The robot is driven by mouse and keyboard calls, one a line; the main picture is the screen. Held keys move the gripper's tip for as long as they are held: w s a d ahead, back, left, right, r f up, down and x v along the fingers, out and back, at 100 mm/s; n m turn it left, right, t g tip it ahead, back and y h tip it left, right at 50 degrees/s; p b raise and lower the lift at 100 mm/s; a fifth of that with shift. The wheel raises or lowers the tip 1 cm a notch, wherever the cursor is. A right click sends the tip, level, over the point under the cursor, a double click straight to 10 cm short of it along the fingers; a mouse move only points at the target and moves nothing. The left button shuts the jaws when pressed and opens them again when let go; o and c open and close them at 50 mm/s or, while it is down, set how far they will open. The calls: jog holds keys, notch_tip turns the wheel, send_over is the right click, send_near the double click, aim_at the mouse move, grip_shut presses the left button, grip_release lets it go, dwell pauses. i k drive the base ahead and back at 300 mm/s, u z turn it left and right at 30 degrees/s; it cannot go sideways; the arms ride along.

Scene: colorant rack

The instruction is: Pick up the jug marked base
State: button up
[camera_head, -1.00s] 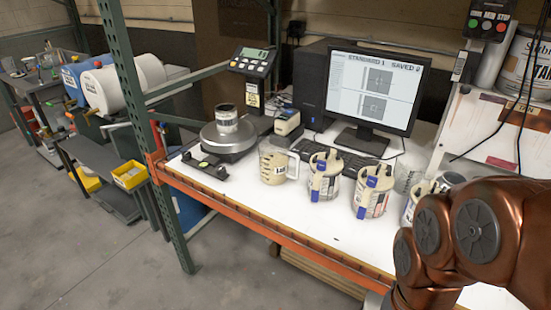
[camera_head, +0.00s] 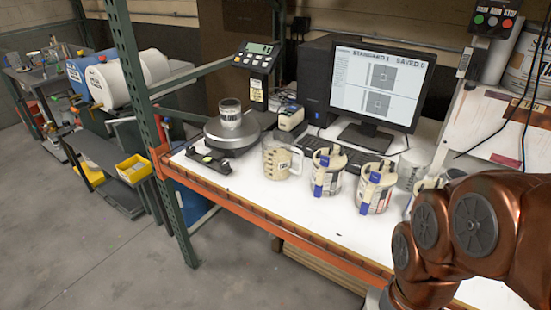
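A clear jug with a handle (camera_head: 276,160) stands upright on the white bench, just right of the scale. It holds pale cream contents and carries a small label that is too small to read for sure. A clear cup with a label (camera_head: 230,119) stands on the round scale pan (camera_head: 231,138). My copper arm fills the lower right, well apart from the jug. My gripper does not show.
A monitor (camera_head: 379,87) and keyboard (camera_head: 335,150) stand behind the jug and tubs. Another clear vessel (camera_head: 412,168) is partly hidden by my arm. A green rack post (camera_head: 153,140) rises at the bench's left end. The bench strip before the jug is clear.

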aim_at(278, 148)
jog(key=u, duration=2.55)
jog(key=i, duration=2.45)
jog(key=z, duration=3.1)
jog(key=i, duration=0.5)
jog(key=u, duration=0.1)
